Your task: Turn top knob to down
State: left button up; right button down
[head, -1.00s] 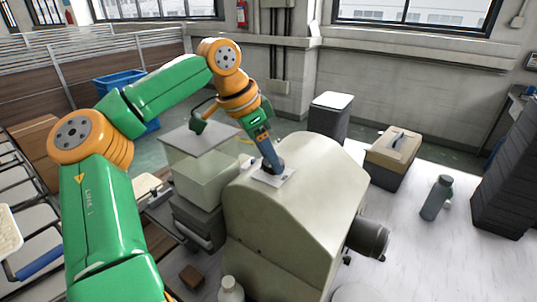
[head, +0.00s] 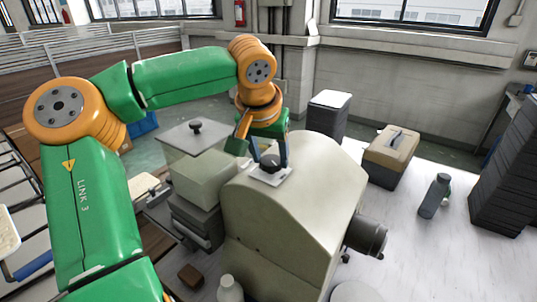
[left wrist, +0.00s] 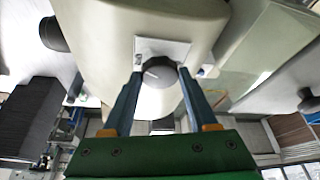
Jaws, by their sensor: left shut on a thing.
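The top knob (head: 269,161) is a round dark knob on a light square plate (head: 284,178) on top of a rounded cream machine housing (head: 300,215). My left gripper (head: 271,159) comes down from above with one finger on each side of the knob and is shut on it. In the left wrist view the knob (left wrist: 157,72) sits between the two blue-grey fingertips of the gripper (left wrist: 160,76). A white pointer line on its face runs roughly sideways, slightly tilted. My right gripper is in neither view.
A clear box with a grey lid (head: 180,138) and a black lid knob (head: 196,126) stands left of the housing. A dark cylinder (head: 368,238) juts from its right side. A tan-topped case (head: 392,148) and a bottle (head: 434,196) stand to the right, with bare floor between.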

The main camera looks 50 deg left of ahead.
pick_arm(q)
jog(key=n, duration=0.2)
jog(key=n+g+y, duration=0.1)
jog(key=n, duration=0.2)
jog(key=shift+w+d+n+g+y, duration=0.15)
jog(key=shift+d+n+g+y, duration=0.05)
jog(key=shift+n+g+y, duration=0.1)
jog(key=shift+n, duration=0.3)
jog(key=o, duration=1.4)
jog(key=shift+c, duration=0.2)
jog(key=v, duration=0.7)
jog(key=shift+a, duration=0.1)
